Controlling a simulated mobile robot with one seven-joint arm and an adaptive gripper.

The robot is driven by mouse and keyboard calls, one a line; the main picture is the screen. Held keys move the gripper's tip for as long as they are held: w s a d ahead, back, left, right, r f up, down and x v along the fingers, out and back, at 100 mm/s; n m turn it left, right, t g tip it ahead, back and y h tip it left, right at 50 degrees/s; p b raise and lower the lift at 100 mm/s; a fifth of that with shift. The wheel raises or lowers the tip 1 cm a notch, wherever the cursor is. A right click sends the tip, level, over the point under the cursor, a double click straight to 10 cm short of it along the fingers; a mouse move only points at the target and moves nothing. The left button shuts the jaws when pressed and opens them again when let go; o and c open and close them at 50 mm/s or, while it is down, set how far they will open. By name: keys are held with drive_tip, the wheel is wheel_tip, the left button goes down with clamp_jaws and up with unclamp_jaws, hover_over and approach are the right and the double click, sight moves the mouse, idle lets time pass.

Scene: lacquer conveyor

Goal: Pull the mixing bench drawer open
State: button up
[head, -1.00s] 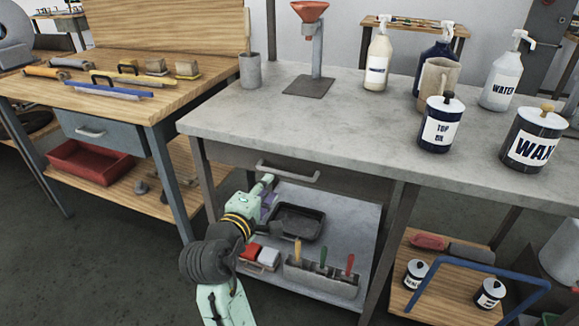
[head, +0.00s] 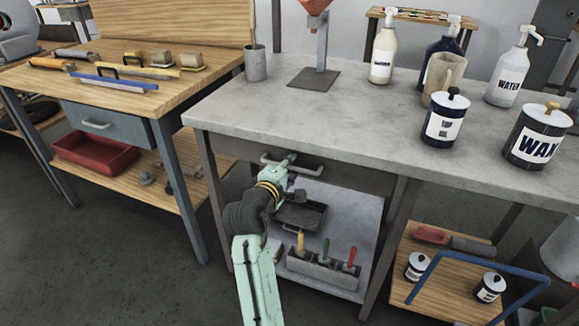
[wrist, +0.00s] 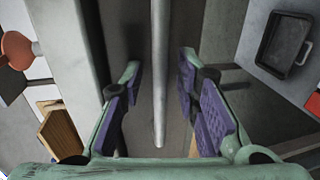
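The mixing bench (head: 225,105) has a grey top, with a dark drawer (head: 345,179) under its front edge. The drawer looks closed. Its pale bar handle (head: 268,160) is partly covered by my gripper (head: 288,160) in the head view. In the wrist view the handle (wrist: 159,70) runs lengthwise between the two purple-padded fingers of my gripper (wrist: 158,98). The fingers are open, with a gap on both sides of the bar. I cannot tell exactly how deep the bar sits between them.
Below the drawer, a lower shelf (head: 345,215) holds a black tray (head: 303,215) and a caddy (head: 325,273) with coloured handles. Pots and bottles stand on the bench top. A wooden bench (head: 185,95) stands at the left, with open floor between the benches.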

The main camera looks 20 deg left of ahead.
drive_tip(key=shift+c, duration=0.4)
clamp_jaws()
idle(0.4)
